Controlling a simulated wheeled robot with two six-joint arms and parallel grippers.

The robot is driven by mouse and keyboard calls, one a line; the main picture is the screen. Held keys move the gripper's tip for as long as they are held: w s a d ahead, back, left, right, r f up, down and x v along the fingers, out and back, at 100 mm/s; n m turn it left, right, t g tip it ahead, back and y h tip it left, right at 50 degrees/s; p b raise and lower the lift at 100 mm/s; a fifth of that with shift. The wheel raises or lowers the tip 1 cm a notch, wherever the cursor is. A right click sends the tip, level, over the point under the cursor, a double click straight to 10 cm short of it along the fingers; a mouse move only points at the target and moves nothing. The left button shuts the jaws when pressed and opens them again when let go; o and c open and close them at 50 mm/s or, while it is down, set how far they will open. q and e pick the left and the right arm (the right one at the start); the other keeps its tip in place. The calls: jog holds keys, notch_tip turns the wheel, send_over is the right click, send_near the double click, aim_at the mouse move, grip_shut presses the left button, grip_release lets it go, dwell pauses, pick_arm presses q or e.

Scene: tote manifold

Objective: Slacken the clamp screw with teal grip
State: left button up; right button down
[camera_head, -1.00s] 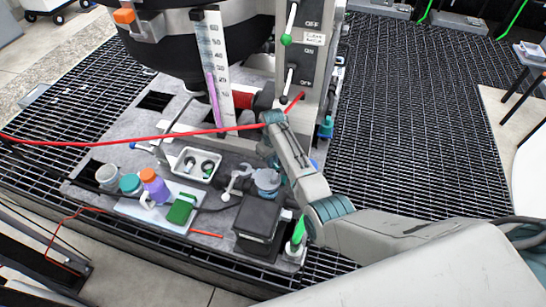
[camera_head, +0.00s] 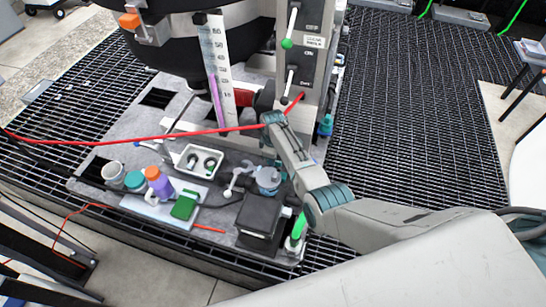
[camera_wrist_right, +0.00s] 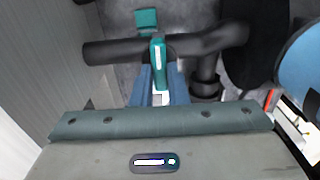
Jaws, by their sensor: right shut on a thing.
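The clamp screw's teal grip (camera_wrist_right: 159,52) shows upright in the middle of the right wrist view, in front of a black pipe (camera_wrist_right: 105,51). A teal block (camera_wrist_right: 147,20) shows just beyond the pipe. My right gripper (camera_wrist_right: 158,86) has its blue fingers on either side of the grip's lower end and is shut on it. In the head view my right arm reaches in from the right to the foot of the grey column; its fingers and the teal grip cannot be made out there. My left gripper is not in view.
A grey column (camera_head: 310,75) with switch levers stands beside the dark vessel (camera_head: 200,45). A red line (camera_head: 130,137) crosses in front. A white tray (camera_head: 198,161), bottles, a green block (camera_head: 184,206) and a black box (camera_head: 260,215) crowd the near deck. Open grating (camera_head: 420,130) lies to the right.

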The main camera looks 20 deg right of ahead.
dwell(0.4)
jog(key=c, duration=1.4)
grip_release()
jog(key=shift+c, duration=0.2)
notch_tip(320, 180, up, 11)
jog(key=b, duration=0.1)
jog(key=shift+b, duration=0.4)
jog(key=shift+s+f, duration=0.1)
jog(key=shift+f, duration=0.05)
